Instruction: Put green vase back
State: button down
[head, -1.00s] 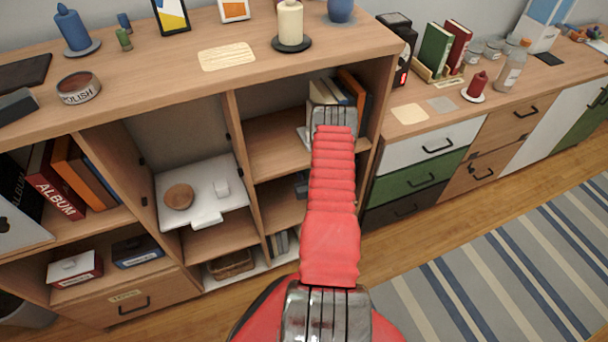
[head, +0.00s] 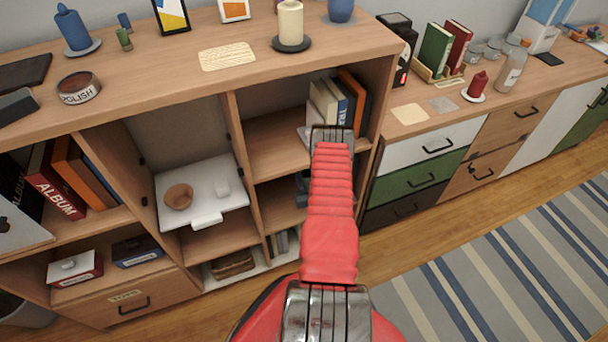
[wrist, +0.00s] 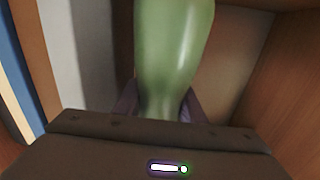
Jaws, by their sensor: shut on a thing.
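The green vase (wrist: 175,45) fills the upper middle of the wrist view, smooth and glossy, its top cut off by the frame. My gripper (wrist: 160,104) is shut on its narrow lower part, with purple-grey fingers on both sides. In the head view the vase and the fingers are hidden behind my red arm, which reaches into the open shelf unit (head: 270,140) at its right-hand column. Whether the vase touches the shelf cannot be seen.
Books (head: 337,103) stand in the upper right compartment beside my arm; book edges also show at left in the wrist view (wrist: 22,75). A white board with a brown bowl (head: 178,196) sits in the middle compartment. A cream candle (head: 290,22) stands on top.

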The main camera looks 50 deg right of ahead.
jog(key=shift+w+d+f, duration=0.15)
jog(key=shift+w+f, duration=0.05)
jog(key=shift+f, duration=0.3)
jog(key=c, duration=1.2)
grip_release()
jog(key=shift+f, duration=0.1)
jog(key=shift+o, duration=0.2)
jog(key=v, duration=1.2)
